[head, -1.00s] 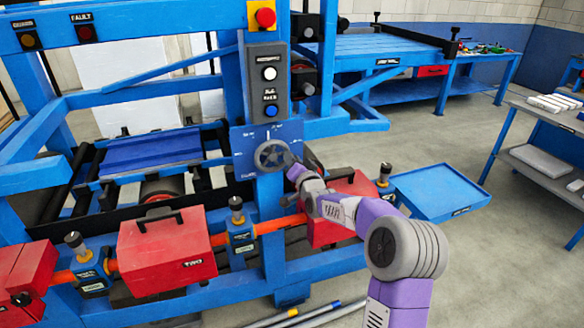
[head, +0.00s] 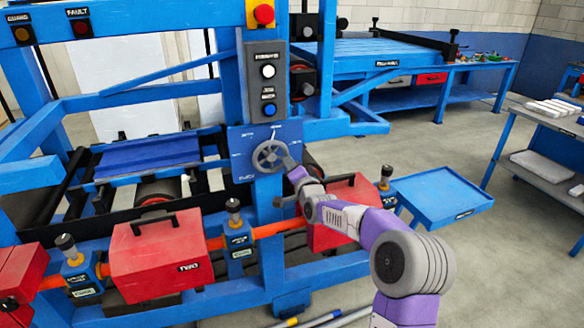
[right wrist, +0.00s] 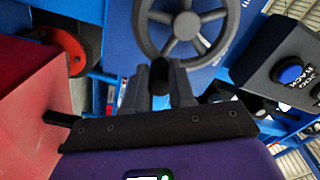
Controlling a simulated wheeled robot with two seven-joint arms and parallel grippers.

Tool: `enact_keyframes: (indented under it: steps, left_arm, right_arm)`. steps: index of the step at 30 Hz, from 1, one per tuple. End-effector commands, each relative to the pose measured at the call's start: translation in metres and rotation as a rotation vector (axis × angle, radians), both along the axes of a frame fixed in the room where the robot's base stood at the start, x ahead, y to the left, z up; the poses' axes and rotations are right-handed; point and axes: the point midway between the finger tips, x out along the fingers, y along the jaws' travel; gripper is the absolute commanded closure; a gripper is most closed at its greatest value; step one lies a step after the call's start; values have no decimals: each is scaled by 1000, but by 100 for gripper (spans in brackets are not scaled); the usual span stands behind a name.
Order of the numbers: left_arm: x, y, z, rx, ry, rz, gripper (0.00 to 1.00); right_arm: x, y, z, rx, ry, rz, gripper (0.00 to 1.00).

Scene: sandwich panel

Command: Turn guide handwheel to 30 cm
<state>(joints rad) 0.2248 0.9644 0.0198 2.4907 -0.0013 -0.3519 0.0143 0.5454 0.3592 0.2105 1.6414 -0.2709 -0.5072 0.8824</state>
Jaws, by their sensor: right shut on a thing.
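The guide handwheel (head: 269,156) is a grey spoked wheel on a blue plate (head: 240,142) with small white marks, fixed to a blue post. The marks are too small to read. My right gripper (head: 289,165) is at the wheel's lower right rim. In the right wrist view, the handwheel (right wrist: 186,26) fills the top, and my right gripper (right wrist: 160,80) is shut on a dark handle (right wrist: 160,74) just below its rim. The fingers partly hide the handle. My left gripper is not in view.
A control box (head: 268,85) with buttons sits above the plate. Red boxes (head: 158,256) and an orange bar (head: 270,230) run below the wheel. A blue tray (head: 440,188) is to the right. The floor (head: 430,130) beyond it is clear.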

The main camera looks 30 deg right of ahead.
Motion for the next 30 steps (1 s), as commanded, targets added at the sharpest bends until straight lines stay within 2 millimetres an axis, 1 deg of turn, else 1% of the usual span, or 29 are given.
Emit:
enact_keyframes:
  steps: [1, 4, 5, 9, 17, 20, 23, 30]
  left_arm:
    - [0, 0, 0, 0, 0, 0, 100]
    - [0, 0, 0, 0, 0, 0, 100]
    - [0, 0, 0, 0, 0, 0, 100]
    - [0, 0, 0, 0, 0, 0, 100]
    - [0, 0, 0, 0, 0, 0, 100]
    - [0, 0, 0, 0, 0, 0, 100]
    - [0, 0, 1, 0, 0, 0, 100]
    - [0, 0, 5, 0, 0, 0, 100]
  right_arm:
    - [0, 0, -3, 1, 6, 1, 100]
    - [0, 0, -3, 1, 6, 1, 100]
    - [0, 0, -3, 1, 6, 1, 71]
    - [0, 0, -2, -1, 5, 1, 50]
    - [0, 0, -1, -2, 2, 0, 50]
    - [-4, 1, -1, -1, 3, 1, 50]
    - [-13, 3, 0, -2, 3, 1, 50]
    - [-46, 11, 0, -2, 4, -1, 50]
